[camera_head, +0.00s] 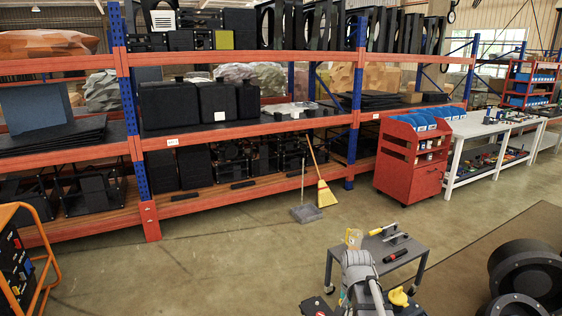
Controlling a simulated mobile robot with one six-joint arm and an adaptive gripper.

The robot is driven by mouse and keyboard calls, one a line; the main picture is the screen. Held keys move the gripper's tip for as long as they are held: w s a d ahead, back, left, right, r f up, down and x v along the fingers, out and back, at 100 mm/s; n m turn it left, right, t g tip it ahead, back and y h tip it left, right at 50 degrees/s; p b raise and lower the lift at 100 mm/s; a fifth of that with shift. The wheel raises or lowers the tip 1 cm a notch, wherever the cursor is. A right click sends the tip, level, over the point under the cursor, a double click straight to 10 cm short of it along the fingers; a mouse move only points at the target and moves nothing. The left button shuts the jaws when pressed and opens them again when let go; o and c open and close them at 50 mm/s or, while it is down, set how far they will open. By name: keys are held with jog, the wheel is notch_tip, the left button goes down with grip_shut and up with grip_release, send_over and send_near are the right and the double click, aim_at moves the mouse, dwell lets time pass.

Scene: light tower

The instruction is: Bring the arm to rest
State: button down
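My light grey arm (358,268) rises from the bottom middle of the head view and reaches over the left part of a small grey table. A small pale-yellow shape (354,238) shows at its far end, at the table's back left; I cannot tell whether it is part of my gripper or a separate thing. The gripper's fingers cannot be made out, so its opening and any hold are unclear.
A red cart (410,165) and a tall rack (95,140) stand behind. A broom (322,185) leans at the rack. Black round parts (525,270) lie right. Open floor lies left.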

jog(key=s+a+r+n+p, duration=0.1)
jog(key=s+a+n, duration=0.2)
jog(key=s+n, duration=0.3)
jog(key=shift+s+r, duration=0.15)
jog(key=shift+s, duration=1.1)
